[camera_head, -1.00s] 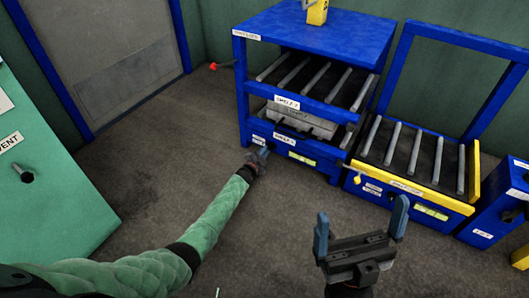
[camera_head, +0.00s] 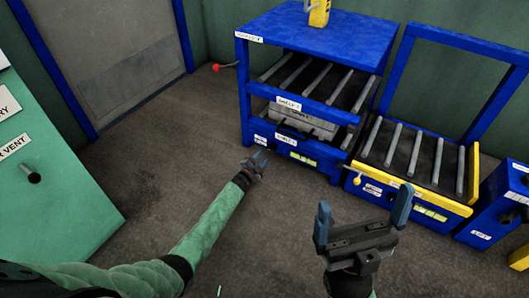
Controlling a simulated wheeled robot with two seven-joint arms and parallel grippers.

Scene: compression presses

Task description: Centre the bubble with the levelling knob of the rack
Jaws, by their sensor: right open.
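The blue rack (camera_head: 241,85) with roller shelves stands at the back centre. A yellow-green level strip (camera_head: 303,159) is on its low front panel; its bubble is too small to make out. A levelling knob is not clearly visible; the low left of that panel is dark and small in view. My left gripper (camera_head: 256,159) is in front of the rack's lower left front, seemingly apart from it. Its fingers are too small to tell open from shut. My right gripper (camera_head: 362,222) is open and empty, in front of the yellow-edged roller unit (camera_head: 408,190).
The roller unit beside the rack has a yellow knob (camera_head: 357,181) and its own level strip (camera_head: 430,214). A blue box (camera_head: 490,212) stands at the right. A green cabinet (camera_head: 60,200) stands at the left. The floor between cabinet and rack is clear.

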